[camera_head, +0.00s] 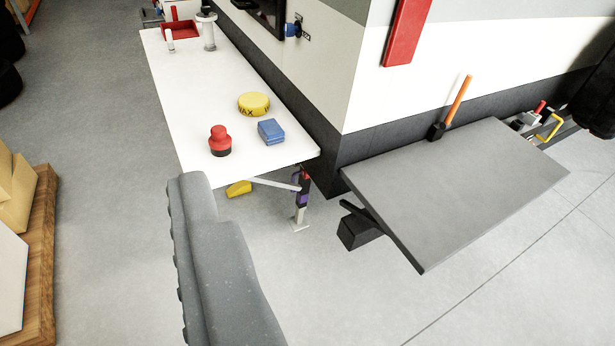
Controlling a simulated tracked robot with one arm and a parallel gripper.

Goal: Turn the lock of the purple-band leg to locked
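The purple-band leg (302,198) stands under the near corner of the white table, beside the caravan's corner. It shows a purple band, a small red part near the top and a pale foot on the floor. It is small in view, and I cannot make out its lock or which way it is turned. A pale strut runs to it from the left. My gripper (200,190) is a grey, ridged shape at bottom centre, left of the leg in the picture and apart from it. I cannot see a gap between its fingers.
The white table (190,105) carries a red knob-like object (220,141), a blue block (271,132) and a yellow tin (254,104). A grey board (470,185) juts out right of the leg, above a black block (358,232). A wooden pallet (40,240) stands left.

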